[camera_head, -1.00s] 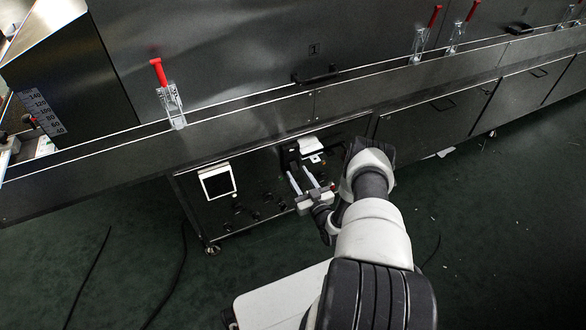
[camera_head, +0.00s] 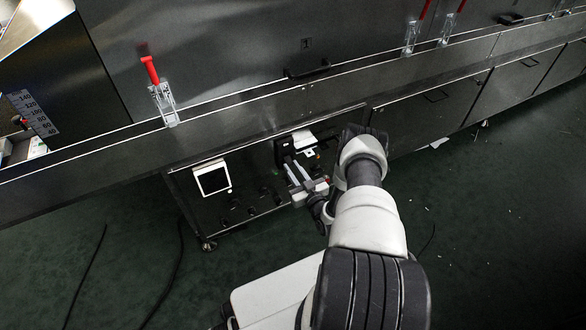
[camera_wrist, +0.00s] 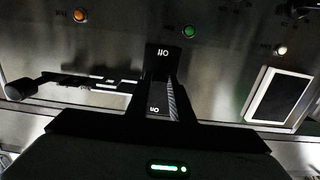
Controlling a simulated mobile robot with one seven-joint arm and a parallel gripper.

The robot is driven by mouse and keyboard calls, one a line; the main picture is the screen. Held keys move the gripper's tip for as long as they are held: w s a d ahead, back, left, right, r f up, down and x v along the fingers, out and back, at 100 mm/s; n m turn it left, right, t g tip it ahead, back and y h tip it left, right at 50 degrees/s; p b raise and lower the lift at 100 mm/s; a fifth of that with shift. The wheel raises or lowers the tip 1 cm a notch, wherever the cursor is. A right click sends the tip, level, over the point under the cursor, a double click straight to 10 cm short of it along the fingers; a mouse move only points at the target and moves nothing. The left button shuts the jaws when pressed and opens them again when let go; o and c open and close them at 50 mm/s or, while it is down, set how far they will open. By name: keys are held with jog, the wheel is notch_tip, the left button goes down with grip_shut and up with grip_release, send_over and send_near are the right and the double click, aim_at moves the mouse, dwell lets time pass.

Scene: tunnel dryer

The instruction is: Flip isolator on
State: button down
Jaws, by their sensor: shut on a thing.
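The isolator is a black block (camera_head: 285,150) on the dark lower panel of the dryer. The grip point itself is dark, and the handle's exact position cannot be told.
A white-framed screen (camera_head: 212,179) is left of the isolator; it shows at right in the wrist view (camera_wrist: 280,97). Orange (camera_wrist: 80,15) and green (camera_wrist: 188,31) lamps sit near the isolator. Red-handled clamps (camera_head: 160,95) line the ledge above. Cables (camera_head: 88,270) lie on the floor.

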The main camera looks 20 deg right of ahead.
aim_at(288, 159)
notch_tip(288, 159, up, 3)
jog(key=g+p, duration=0.2)
jog(key=p, duration=0.2)
jog(key=shift+f+g, duration=0.2)
jog(key=shift+g, duration=0.2)
jog(key=r+g+p, duration=0.1)
jog(key=g+p, duration=0.1)
jog(key=shift+w+r+g, duration=0.1)
jog(key=shift+r+g, duration=0.1)
jog(key=shift+g, duration=0.1)
jog(key=g, duration=0.1)
jog(key=r+g+p, duration=0.1)
jog(key=shift+w+g, duration=0.25)
jog(key=shift+g, duration=0.05)
jog(key=shift+w+r+g, duration=0.2)
jog(key=shift+r+g, duration=0.15)
jog(key=shift+g, duration=0.5)
jog(key=shift+w+r+g, duration=0.2)
jog(key=shift+r+g, duration=0.1)
jog(key=shift+g, duration=0.55)
jog(key=c, duration=1.6)
grip_release()
jog(key=shift+w, duration=0.1)
jog(key=shift+o, duration=0.2)
